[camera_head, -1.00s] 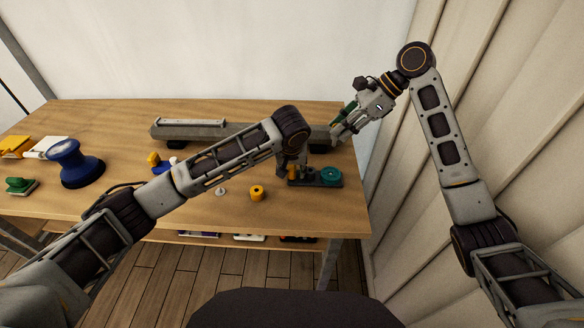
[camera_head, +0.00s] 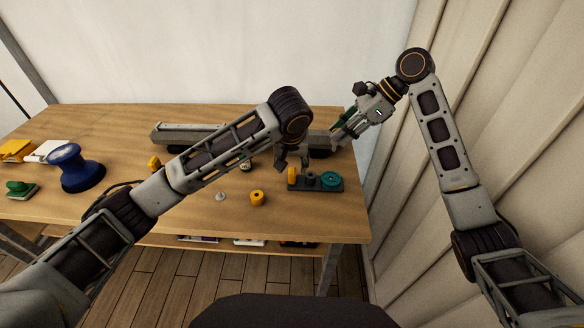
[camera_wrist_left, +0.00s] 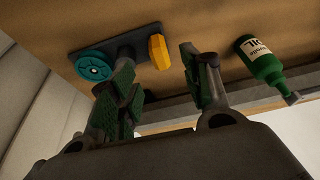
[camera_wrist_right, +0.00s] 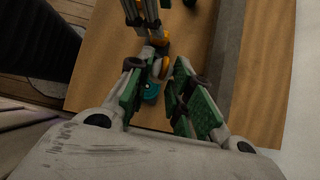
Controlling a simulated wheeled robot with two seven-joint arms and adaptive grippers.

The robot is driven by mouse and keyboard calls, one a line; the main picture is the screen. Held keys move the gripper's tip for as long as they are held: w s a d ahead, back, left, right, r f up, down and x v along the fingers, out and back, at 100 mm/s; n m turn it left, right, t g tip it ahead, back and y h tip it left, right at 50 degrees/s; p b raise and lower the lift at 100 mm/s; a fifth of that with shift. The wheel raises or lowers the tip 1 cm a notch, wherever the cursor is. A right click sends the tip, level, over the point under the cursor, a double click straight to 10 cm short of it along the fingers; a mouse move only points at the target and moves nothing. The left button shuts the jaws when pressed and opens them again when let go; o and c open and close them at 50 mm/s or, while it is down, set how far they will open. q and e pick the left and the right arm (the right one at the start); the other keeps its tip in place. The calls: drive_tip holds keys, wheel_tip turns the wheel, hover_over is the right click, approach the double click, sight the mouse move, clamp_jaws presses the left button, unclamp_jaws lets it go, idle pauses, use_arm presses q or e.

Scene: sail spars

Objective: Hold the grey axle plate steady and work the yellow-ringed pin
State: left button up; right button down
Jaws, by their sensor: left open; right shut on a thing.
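The dark grey axle plate (camera_head: 318,187) lies on the table, with a teal wheel (camera_head: 331,179) at its right end and an upright yellow piece (camera_head: 292,175) at its left end. My left gripper (camera_head: 292,162) is open and empty, above and behind the plate's left end. In the left wrist view, its fingers are apart and the plate (camera_wrist_left: 122,48) lies beyond them. My right gripper (camera_head: 337,141) is near the right end of a long grey beam. In the right wrist view, its tips close on what looks like the yellow-ringed pin (camera_wrist_right: 160,67), partly hidden.
The long grey beam (camera_head: 190,133) lies behind the plate. A yellow nut (camera_head: 257,197) and a small pale part (camera_head: 220,196) lie in front. A blue spool (camera_head: 77,168) stands at left. A green bottle (camera_wrist_left: 260,60) shows in the left wrist view. A wall bounds the right side.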

use_arm(q)
drive_tip(key=shift+v, duration=2.45)
